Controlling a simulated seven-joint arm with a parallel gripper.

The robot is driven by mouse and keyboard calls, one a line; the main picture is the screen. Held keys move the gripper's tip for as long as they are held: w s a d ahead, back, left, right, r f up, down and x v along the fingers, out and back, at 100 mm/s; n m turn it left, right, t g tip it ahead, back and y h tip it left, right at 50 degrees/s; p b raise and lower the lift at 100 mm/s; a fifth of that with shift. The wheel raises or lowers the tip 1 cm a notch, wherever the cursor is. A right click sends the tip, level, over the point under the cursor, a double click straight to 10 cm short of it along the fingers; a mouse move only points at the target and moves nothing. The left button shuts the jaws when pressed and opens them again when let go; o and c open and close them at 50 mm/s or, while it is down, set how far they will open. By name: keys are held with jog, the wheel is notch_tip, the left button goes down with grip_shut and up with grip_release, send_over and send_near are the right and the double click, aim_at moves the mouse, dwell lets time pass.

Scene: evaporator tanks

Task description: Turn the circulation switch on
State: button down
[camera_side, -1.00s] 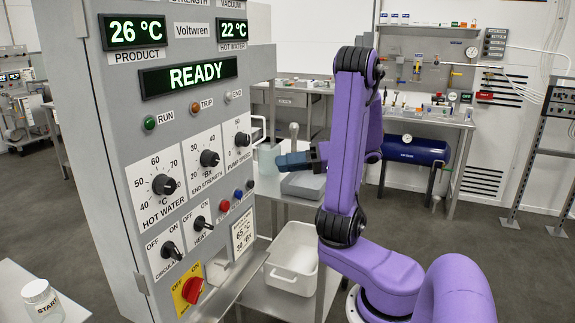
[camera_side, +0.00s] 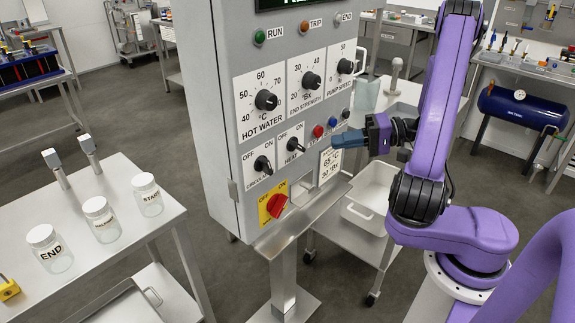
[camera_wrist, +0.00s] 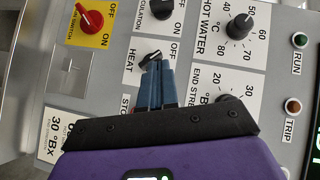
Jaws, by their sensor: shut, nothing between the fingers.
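The circulation switch (camera_side: 262,165) is a black knob low on the grey control panel, in the white OFF/ON plate on the left. In the wrist view its knob (camera_wrist: 162,9) is at the top edge, partly cut off. I cannot tell its exact setting. The heat switch (camera_side: 293,144) is the similar knob to its right. My gripper (camera_side: 338,139) is shut and empty, to the right of both switches near the panel's buttons. In the wrist view the gripper fingertips (camera_wrist: 162,70) overlap the area by the heat knob (camera_wrist: 152,60); contact is unclear.
The red main switch (camera_side: 277,206) on its yellow plate is below the circulation switch. Hot water (camera_side: 266,100), end strength (camera_side: 311,81) and pump speed knobs are above. A white bin (camera_side: 368,200) stands on a cart at right. A table with labelled jars (camera_side: 100,220) is at left.

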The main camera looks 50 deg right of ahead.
jog(key=a, duration=0.1)
send_near(272, 173)
jog(key=w+d+x, duration=0.1)
jog(key=x, duration=0.5)
jog(key=shift+w+g, duration=0.2)
jog(key=shift+g, duration=0.1)
jog(key=shift+a, duration=0.1)
jog(key=shift+a+f+m+t+y, duration=0.1)
jog(key=shift+f+m+t+y, duration=0.15)
jog(key=shift+m+y, duration=0.25)
jog(key=shift+f+m+t+y, duration=0.15)
jog(key=shift+m+t+y, duration=0.25)
jog(key=shift+m, duration=0.1)
dwell(0.4)
jog(key=shift+a+f+m+t+y, duration=0.2)
jog(key=shift+f+m+t+y, duration=0.25)
jog(key=shift+m, duration=0.35)
jog(key=shift+a+f, duration=0.6)
jog(key=shift+a, duration=0.25)
jog(key=shift+a+f, duration=0.1)
jog(key=shift+a, duration=0.05)
